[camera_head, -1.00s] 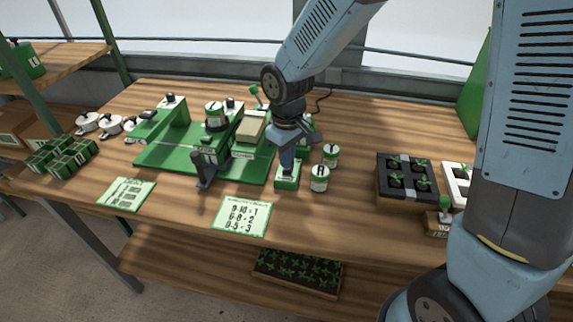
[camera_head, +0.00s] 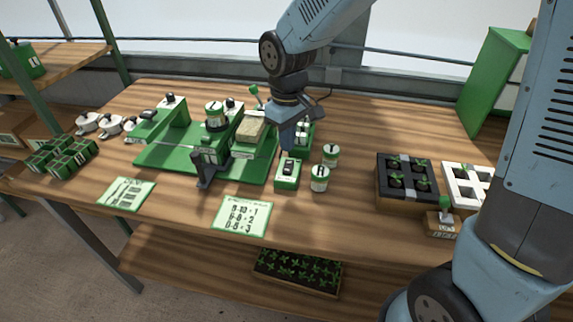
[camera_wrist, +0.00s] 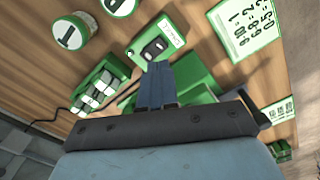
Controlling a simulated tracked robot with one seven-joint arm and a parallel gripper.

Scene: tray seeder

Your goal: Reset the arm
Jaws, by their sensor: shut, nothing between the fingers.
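My gripper (camera_head: 287,148) is shut and empty. In the head view it hangs above the table, just behind a small green switch box (camera_head: 287,176) with a black switch on its pale top. In the wrist view the closed fingers (camera_wrist: 157,68) point toward that box (camera_wrist: 155,43), with a visible gap in the head view. The green seeder machine (camera_head: 205,150) stands to the left of my gripper.
A number card (camera_head: 242,215) lies in front. A dark seedling tray (camera_head: 408,180) and a white tray (camera_head: 470,184) stand at right. Table between cans and trays is clear.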

